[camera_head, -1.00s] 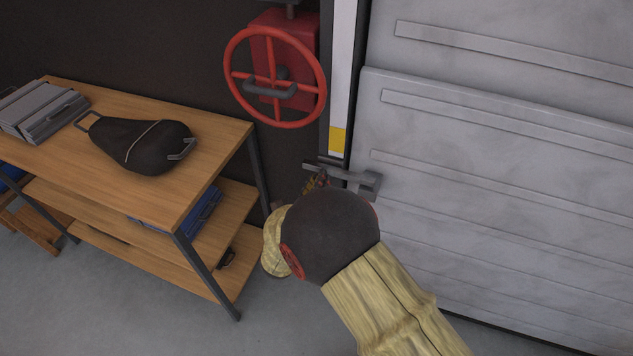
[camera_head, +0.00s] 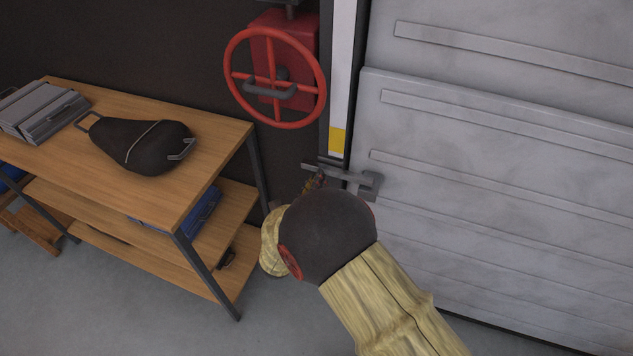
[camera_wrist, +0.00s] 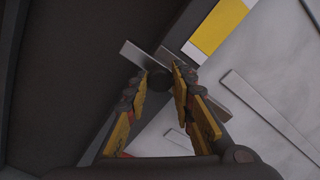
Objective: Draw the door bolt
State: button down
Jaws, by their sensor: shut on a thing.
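The door bolt (camera_head: 340,174) is a grey metal bar on the left edge of the pale grey shutter door (camera_head: 500,180), just below the yellow band of the door frame. In the wrist view the bolt's flat bar (camera_wrist: 138,56) runs diagonally across the frame edge, with a dark round knob (camera_wrist: 160,79) in front of it. My gripper (camera_wrist: 160,82) has its two yellow and dark fingers on either side of this knob, shut on it. In the head view my gripper (camera_head: 318,180) is mostly hidden behind my dark wrist joint.
A red handwheel (camera_head: 321,82) is on the dark wall just above and left of the bolt. A wooden workbench (camera_head: 225,137) stands at the left, with a black bag (camera_head: 140,145) and a grey case (camera_head: 42,112) on it. The floor between bench and door is clear.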

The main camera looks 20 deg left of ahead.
jog(key=a, duration=0.5)
jog(key=shift+w+a+p, duration=0.2)
jog(key=shift+p, duration=0.15)
jog(key=c, duration=1.5)
grip_release()
jog(key=shift+a, duration=0.15)
jog(key=s, duration=1.2)
jog(key=shift+a, duration=0.4)
